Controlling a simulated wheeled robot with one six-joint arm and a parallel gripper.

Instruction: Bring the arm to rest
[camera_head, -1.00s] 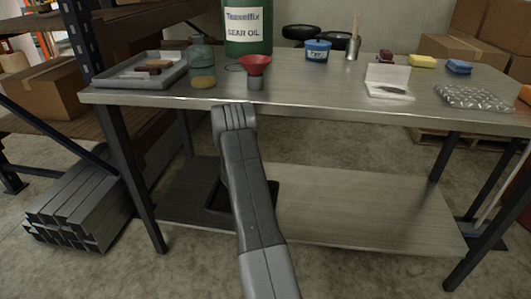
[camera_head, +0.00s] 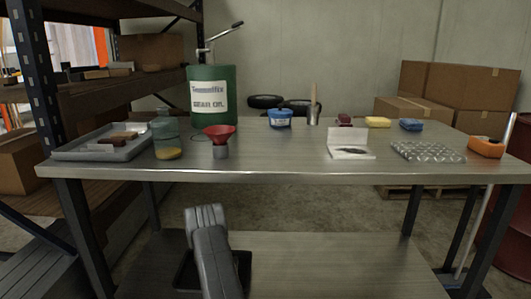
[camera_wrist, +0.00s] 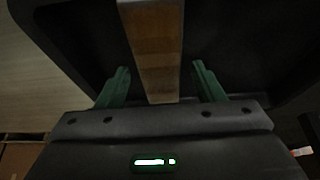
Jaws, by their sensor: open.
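My gripper (camera_wrist: 160,68) shows in the wrist view as two green fingers standing apart, so it is open. A large dark surface lies around and behind the strip. In the head view my grey arm (camera_head: 212,255) rises from the bottom edge, below the tabletop and in front of the lower shelf. The gripper itself cannot be made out in the head view.
The metal-topped table (camera_head: 290,172) holds a grey tray (camera_head: 70,154), a glass jar (camera_head: 166,135), a red funnel (camera_head: 219,134), a green oil drum (camera_head: 212,115) and an orange box (camera_head: 486,147). Its lower shelf (camera_head: 330,265) bears a black tray (camera_head: 243,268). A rack stands left.

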